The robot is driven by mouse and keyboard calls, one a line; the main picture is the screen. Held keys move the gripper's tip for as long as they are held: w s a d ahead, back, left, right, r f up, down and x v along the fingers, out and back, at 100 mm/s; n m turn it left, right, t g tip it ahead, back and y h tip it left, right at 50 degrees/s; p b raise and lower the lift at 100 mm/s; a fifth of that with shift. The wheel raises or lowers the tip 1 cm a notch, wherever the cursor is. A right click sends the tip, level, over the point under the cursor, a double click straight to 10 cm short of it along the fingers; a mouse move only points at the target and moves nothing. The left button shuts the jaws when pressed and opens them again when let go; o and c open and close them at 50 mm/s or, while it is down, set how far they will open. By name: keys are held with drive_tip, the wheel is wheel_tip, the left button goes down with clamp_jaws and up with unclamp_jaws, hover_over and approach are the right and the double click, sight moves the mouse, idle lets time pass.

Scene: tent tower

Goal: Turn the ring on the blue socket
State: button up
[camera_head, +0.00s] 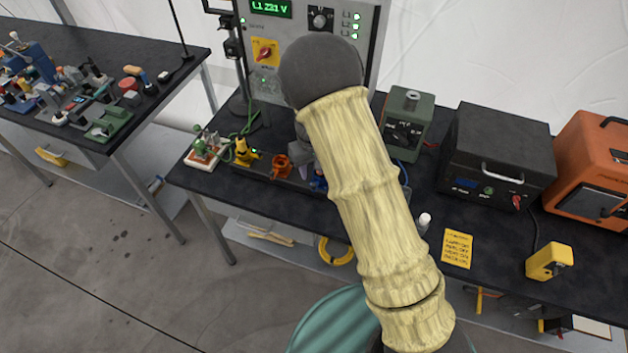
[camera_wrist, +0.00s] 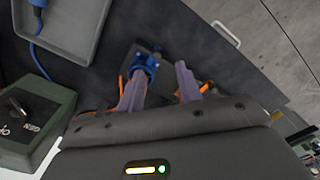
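The blue socket (camera_wrist: 148,66) is on a dark plate on the black bench, seen past my finger tips in the wrist view. Its ring cannot be told apart clearly. In the head view my arm hides most of it, and only a bit of blue (camera_head: 320,183) shows. My gripper (camera_wrist: 163,72) has its two pale purple fingers apart, with an empty gap between them. The left finger overlaps the lower left of the socket in the picture; I cannot tell whether they touch. The right finger is off to the socket's right.
An orange socket (camera_head: 281,166) and a yellow socket (camera_head: 244,152) stand left of the blue one. A green box (camera_head: 407,122) and a black case (camera_head: 497,155) stand to the right. A grey tray (camera_wrist: 88,55) with a blue cable (camera_wrist: 38,55) lies near the socket.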

sight(314, 185)
drive_tip(key=f, duration=0.2)
drive_tip(key=f+p, duration=0.1)
drive_tip(key=f, duration=0.4)
drive_tip(key=shift+w+d, duration=0.1)
drive_tip(key=shift+d, duration=0.2)
